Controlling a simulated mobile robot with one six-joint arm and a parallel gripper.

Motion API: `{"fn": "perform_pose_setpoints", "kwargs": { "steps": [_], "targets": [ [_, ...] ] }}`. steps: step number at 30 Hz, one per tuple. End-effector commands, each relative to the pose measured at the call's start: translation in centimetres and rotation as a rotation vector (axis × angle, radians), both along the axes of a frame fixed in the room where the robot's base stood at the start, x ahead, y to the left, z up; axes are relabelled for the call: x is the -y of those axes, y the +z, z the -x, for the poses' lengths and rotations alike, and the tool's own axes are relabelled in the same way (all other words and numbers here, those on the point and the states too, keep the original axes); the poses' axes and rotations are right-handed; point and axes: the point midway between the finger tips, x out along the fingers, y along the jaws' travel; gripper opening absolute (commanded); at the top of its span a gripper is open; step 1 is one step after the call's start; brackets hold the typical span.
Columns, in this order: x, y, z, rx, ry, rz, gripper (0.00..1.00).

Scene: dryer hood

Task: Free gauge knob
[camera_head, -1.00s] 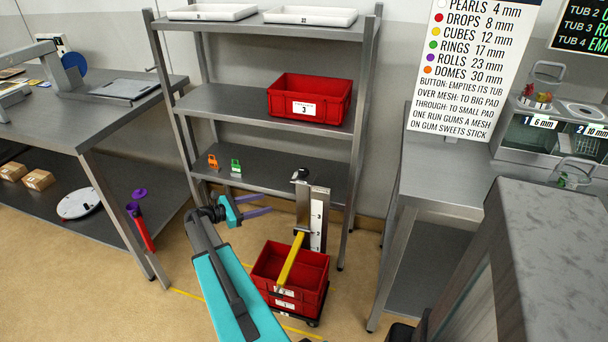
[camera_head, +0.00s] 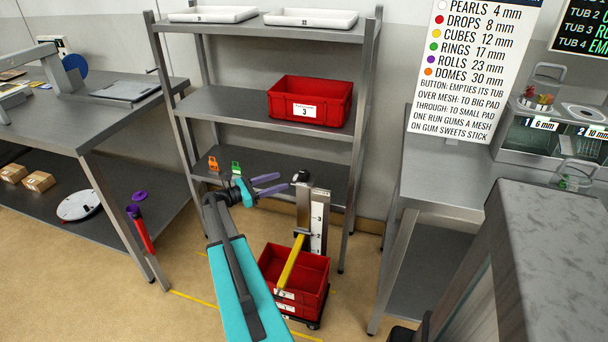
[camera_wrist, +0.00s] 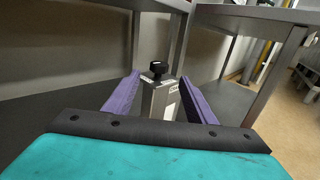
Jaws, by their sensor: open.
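The gauge is an upright grey post (camera_head: 303,213) with a white scale plate numbered 3, 2 and so on, and a yellow arm (camera_head: 290,262) slanting down over the red crates. Its black knob (camera_head: 300,176) sits on top of the post. My gripper (camera_head: 273,185) has purple fingers and is open, just left of the knob and pointing toward it. In the wrist view the knob (camera_wrist: 158,68) stands beyond and between the two spread fingers (camera_wrist: 157,98). The fingers do not appear to touch the knob.
Red crates (camera_head: 318,290) sit stacked on a low dolly below the gauge. The shelf rack (camera_head: 180,105) stands close behind, with orange (camera_head: 213,163) and green (camera_head: 236,167) clips on its low shelf. A steel bench (camera_head: 440,185) is at right.

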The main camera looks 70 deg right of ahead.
Motion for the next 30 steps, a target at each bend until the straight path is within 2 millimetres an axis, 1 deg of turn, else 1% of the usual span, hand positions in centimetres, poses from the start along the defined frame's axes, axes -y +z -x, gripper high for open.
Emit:
{"fn": "perform_pose_setpoints", "kwargs": {
  "steps": [21,25,30],
  "targets": [
    [7.5,0.0,6.7,0.001,-0.002,0.001,0.50],
    [8.5,0.0,7.5,0.001,-0.001,0.000,0.50],
    [9.1,0.0,8.2,0.001,-0.001,0.000,0.50]
  ]
}}
